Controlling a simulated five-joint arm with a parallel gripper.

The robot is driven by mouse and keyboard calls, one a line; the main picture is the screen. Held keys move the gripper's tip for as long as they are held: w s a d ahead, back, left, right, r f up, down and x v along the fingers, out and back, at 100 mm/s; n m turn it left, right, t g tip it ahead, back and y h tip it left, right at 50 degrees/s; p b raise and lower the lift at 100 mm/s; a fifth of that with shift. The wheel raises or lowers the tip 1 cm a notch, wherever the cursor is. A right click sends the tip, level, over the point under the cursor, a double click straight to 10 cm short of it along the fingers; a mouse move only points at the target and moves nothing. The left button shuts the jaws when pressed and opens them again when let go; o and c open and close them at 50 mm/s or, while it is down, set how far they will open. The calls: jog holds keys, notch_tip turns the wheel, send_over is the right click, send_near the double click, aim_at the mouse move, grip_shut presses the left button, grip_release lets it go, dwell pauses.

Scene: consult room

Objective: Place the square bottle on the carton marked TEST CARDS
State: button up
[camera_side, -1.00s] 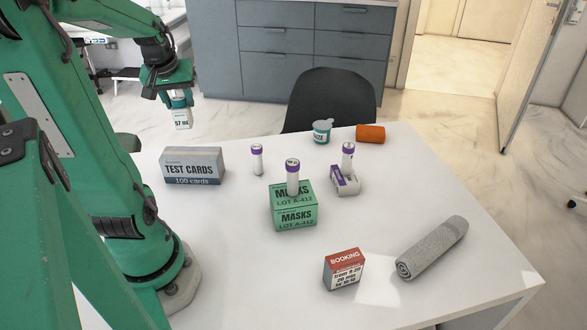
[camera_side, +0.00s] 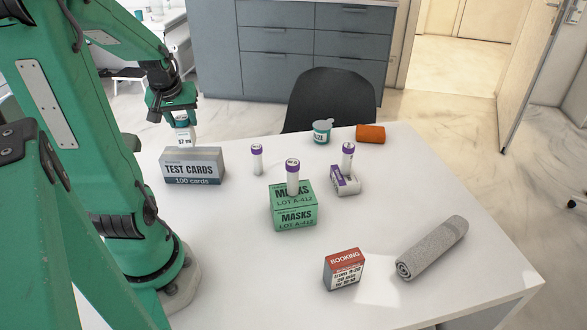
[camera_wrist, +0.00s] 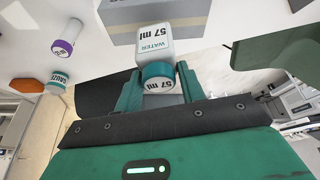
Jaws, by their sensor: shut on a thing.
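The square bottle (camera_side: 184,136), white with a teal cap and marked 57 ml, is held by its cap in my gripper (camera_side: 178,116). It also shows in the wrist view (camera_wrist: 154,42), marked WATER, between the jaws (camera_wrist: 158,84). In the side view it hangs upright just above or behind the back edge of the carton marked TEST CARDS (camera_side: 193,168); I cannot tell whether they touch. The grey and white carton stands at the table's left. Part of it shows at the top of the wrist view (camera_wrist: 185,18).
A purple-capped tube (camera_side: 257,160) stands right of the carton. Another tube (camera_side: 292,178) is on the green MASKS box (camera_side: 293,215).

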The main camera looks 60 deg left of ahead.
jog(key=shift+f, duration=1.35)
jog(key=shift+f, duration=0.1)
jog(key=o, duration=1.2)
jog(key=shift+c, duration=0.2)
jog(key=v, duration=1.2)
jog(key=shift+w, duration=0.1)
jog(key=w+d+m+t+h, duration=0.1)
jog(key=d+m, duration=0.5)
jog(key=d, duration=0.6)
jog(key=w+d+m+t+h, duration=0.2)
jog(key=w+d+m, duration=0.2)
jog(key=d, duration=0.8)
jog(key=shift+w+d+m+h, duration=0.2)
jog(key=shift+w+m+h, duration=0.15)
jog(key=shift+m, duration=0.85)
